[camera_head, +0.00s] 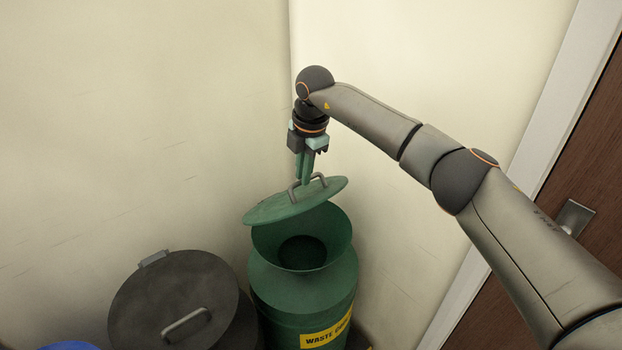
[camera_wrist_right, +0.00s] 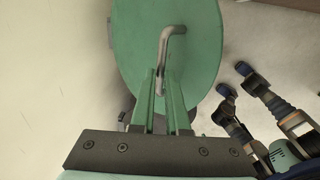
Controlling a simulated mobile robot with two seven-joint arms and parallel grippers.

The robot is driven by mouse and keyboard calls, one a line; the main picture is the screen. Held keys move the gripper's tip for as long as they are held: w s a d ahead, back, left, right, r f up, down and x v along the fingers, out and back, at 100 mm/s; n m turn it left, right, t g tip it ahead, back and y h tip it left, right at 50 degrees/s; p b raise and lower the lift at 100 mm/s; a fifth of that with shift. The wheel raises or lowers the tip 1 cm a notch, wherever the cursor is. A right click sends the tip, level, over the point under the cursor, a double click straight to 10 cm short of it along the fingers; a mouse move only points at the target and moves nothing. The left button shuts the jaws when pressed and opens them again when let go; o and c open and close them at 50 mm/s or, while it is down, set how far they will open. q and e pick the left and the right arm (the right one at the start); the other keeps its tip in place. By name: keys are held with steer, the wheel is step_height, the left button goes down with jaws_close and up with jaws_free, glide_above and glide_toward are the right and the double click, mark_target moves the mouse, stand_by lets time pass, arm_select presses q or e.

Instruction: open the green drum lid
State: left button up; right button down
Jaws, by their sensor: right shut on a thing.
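The green drum (camera_head: 305,280) stands in the corner with its funnel-shaped mouth showing and a yellow waste label on its front. Its green lid (camera_head: 267,211) is tilted above the mouth, its right side higher, and the drum's dark inside shows below it. My right gripper (camera_head: 304,180) comes down from above and is shut on the lid's grey handle (camera_head: 322,180). In the right wrist view the fingers meet the bent handle (camera_wrist_right: 163,62) over the round green lid (camera_wrist_right: 195,30). My left gripper is not in view.
A dark drum with a closed black lid (camera_head: 150,295) and grey handle stands to the left of the green drum. A blue lid edge (camera_head: 70,346) shows at the bottom left. Walls (camera_head: 140,110) close in behind. A brown door (camera_head: 590,170) with a metal handle is at the right.

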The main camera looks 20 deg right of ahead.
steer(key=shift+w+a, duration=0.35)
steer(key=shift+w, duration=0.25)
steer(key=c, duration=1.4)
jaws_free()
steer(key=o, duration=0.3)
steer(key=shift+w+a+f, duration=0.15)
steer(key=shift+w+f, duration=0.3)
steer(key=shift+w, duration=0.1)
steer(key=shift+o, duration=0.9)
steer(key=shift+r, duration=0.1)
steer(key=shift+o, duration=0.2)
steer(key=shift+r+p, duration=0.2)
steer(key=shift+p, duration=0.1)
steer(key=shift+s+r, duration=0.1)
steer(key=shift+r, duration=0.2)
step_height(320, 180, up, 12)
steer(key=s+d, duration=0.1)
steer(key=s, duration=0.1)
steer(key=shift+s+f+b, duration=0.15)
steer(key=shift+b, duration=0.2)
